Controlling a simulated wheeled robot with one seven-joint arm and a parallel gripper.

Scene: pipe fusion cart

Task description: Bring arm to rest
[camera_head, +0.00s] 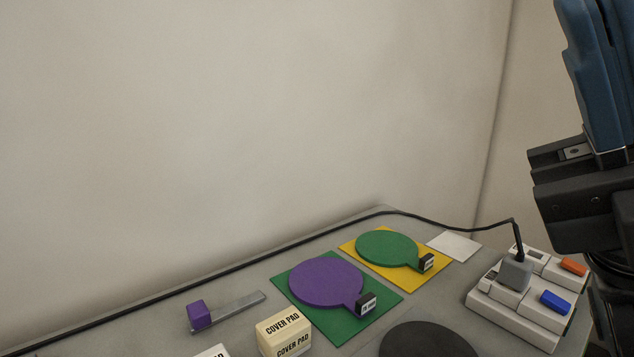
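My arm shows at the right edge, with a blue link above and a black section (585,190) below. The black section is cut off by the frame edge, and no fingertips can be made out. It hangs above and beside the white box at the right of the cart. I see nothing held in the part that shows.
The grey cart top holds a white box (525,318) with blue and orange switches and a corded grey plug (515,272). Purple (325,284) and green (386,247) discs lie on coloured squares. A cream COVER PAD block (284,331), purple-ended bar (240,309) and dark disc (425,340) are nearby.

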